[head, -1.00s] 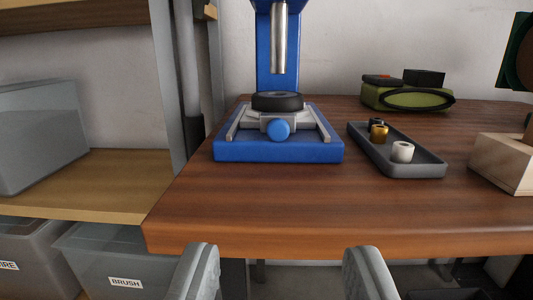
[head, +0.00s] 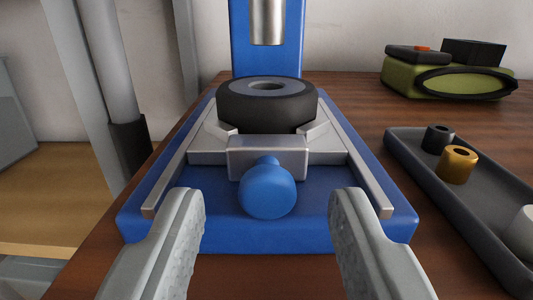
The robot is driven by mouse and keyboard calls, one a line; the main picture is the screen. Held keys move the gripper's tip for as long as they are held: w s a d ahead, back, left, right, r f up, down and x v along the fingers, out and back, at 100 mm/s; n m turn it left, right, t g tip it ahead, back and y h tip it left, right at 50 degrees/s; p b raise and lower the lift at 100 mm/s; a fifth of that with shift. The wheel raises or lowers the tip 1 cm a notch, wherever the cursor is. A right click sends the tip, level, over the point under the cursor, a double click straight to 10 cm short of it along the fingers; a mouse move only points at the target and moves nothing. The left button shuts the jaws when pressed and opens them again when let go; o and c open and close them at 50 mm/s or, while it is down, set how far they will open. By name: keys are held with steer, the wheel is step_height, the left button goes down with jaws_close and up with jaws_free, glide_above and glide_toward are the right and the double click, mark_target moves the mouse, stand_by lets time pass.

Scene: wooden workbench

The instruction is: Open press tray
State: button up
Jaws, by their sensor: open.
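The blue press (head: 267,60) stands on the workbench, with its silver ram (head: 267,20) above the tray. The grey press tray (head: 212,150) sits between two rails on the blue base (head: 140,228). A black wheel with a grey hub (head: 235,104) rests on the tray. A round blue knob (head: 267,190) sticks out from the front of the tray toward me. My gripper (head: 264,205) is open, with one finger left and one right of the knob. I see no contact between the fingers and the knob.
A dark grey parts tray (head: 420,168) lies to the right, holding a black bushing (head: 437,138), a gold one (head: 458,164) and a white one (head: 522,234). Grey shelf posts (head: 105,70) stand close on the left.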

steer(key=shift+w, duration=0.75)
steer(key=shift+c, duration=0.4)
jaws_close()
steer(key=s, duration=0.8)
steer(key=shift+a, duration=0.1)
steer(key=shift+o, duration=0.4)
jaws_free()
